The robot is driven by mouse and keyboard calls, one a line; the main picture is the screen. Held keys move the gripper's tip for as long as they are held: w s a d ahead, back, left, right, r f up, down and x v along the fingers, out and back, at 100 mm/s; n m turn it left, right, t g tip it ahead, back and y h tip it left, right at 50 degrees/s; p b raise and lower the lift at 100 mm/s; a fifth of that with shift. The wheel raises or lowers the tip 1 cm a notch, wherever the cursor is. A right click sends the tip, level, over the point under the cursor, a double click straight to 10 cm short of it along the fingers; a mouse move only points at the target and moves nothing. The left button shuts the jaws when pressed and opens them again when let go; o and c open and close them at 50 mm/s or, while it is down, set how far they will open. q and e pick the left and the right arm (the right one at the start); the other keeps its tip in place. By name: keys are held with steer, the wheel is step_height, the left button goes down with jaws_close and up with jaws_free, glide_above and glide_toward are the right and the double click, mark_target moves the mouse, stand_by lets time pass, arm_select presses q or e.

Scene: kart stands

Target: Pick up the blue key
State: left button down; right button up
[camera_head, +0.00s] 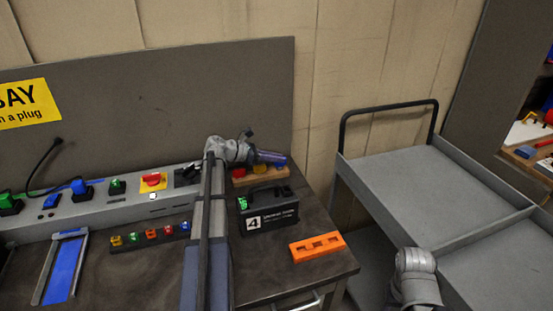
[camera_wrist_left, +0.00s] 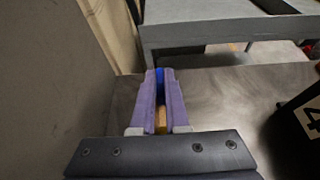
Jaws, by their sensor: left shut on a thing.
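My left gripper (camera_head: 272,157) has purple fingers and reaches over the far right of the bench, at the wooden rack (camera_head: 243,182). In the left wrist view its fingers (camera_wrist_left: 160,85) are shut on a small blue thing, apparently the blue key (camera_wrist_left: 159,75), which shows between the tips. In the head view the fingers hide most of the key, and I cannot tell whether it is clear of the rack. A red piece (camera_head: 260,169) and a yellow piece (camera_head: 239,172) are on the rack. My right gripper is not in view; only a grey part of that arm shows.
A black box marked 4 (camera_head: 269,216) and an orange slotted block (camera_head: 317,247) stand in front of the rack. A power strip (camera_head: 110,207) and a row of small coloured pieces (camera_head: 150,236) lie left. A grey cart (camera_head: 420,180) stands right.

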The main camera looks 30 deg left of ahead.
arm_select(q)
step_height(320, 180, up, 9)
steer(key=p, duration=0.8)
steer(key=shift+f, duration=0.1)
